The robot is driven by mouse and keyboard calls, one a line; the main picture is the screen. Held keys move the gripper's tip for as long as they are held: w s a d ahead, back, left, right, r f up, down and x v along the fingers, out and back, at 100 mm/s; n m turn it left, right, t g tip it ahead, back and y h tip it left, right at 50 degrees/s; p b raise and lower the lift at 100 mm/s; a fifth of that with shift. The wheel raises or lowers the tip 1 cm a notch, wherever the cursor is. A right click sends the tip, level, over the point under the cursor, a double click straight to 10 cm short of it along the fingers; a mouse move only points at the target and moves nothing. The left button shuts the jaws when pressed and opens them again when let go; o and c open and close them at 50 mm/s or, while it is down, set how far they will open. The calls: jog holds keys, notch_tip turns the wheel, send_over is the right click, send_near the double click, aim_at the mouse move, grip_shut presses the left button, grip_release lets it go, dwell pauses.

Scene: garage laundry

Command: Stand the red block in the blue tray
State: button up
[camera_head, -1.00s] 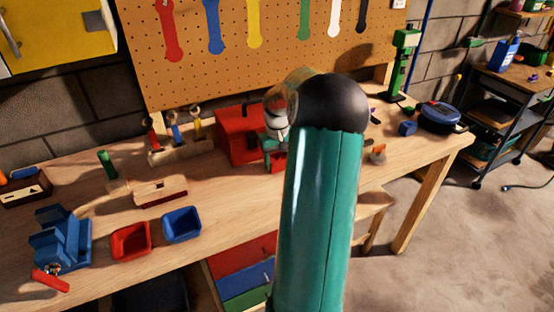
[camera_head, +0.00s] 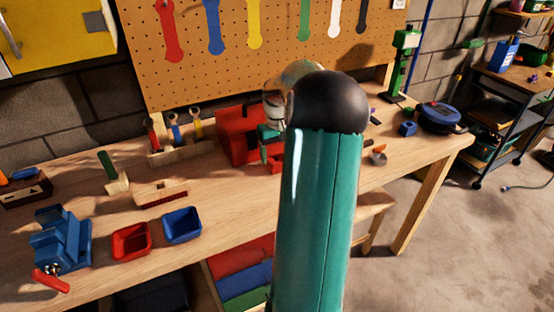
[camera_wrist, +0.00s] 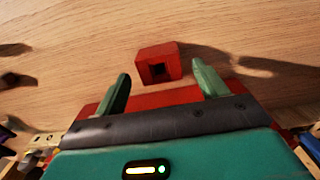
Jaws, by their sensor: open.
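The red block (camera_wrist: 158,62) lies on the wooden bench in the wrist view, with a dark square hole in its near face. My gripper (camera_wrist: 163,76) is open, with one green finger to each side of the block's near end. The blue tray (camera_head: 183,238) stands empty near the bench's front edge, left of my arm.
A red tray (camera_head: 131,254) stands left of the blue tray, and a blue vise (camera_head: 62,240) is further left. A red toolbox (camera_head: 237,136) is close behind my gripper. A wooden block (camera_head: 160,192) lies behind the trays. Bare bench lies between the blue tray and my gripper.

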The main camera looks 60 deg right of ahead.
notch_tip(320, 180, up, 9)
jog(key=shift+f, duration=0.2)
jog(key=w+a+r+n+h, duration=0.1)
jog(key=w+a+r, duration=0.15)
jog(key=a, duration=0.45)
jog(key=w+a+r+n, duration=0.1)
jog(key=w+a+r, duration=0.15)
jog(key=a, duration=0.55)
jog(key=s+a+r+n+t, duration=0.1)
jog(key=s+a, duration=0.2)
jog(key=a, duration=0.8)
jog(key=s+a+r+n+t, duration=0.1)
jog(key=s+a+t, duration=0.1)
jog(key=a, duration=0.9)
jog(key=shift+s+a+r+t+h, duration=0.3)
jog(key=shift+s+r, duration=0.05)
jog(key=shift+s, duration=0.4)
jog(key=s+a+f, duration=0.1)
jog(key=s+a, duration=0.1)
jog(key=s+a+f+n+t+y, duration=0.1)
jog(key=s+a, duration=0.1)
jog(key=a, duration=0.1)
jog(key=s+a+f+t, duration=0.1)
jog(key=s+a, duration=0.2)
jog(key=shift+a+n+y, duration=0.15)
jog(key=shift+n+y, duration=0.15)
jog(key=shift+n, duration=0.1)
jog(key=shift+c, duration=1.1)
jog(key=shift+w, duration=0.1)
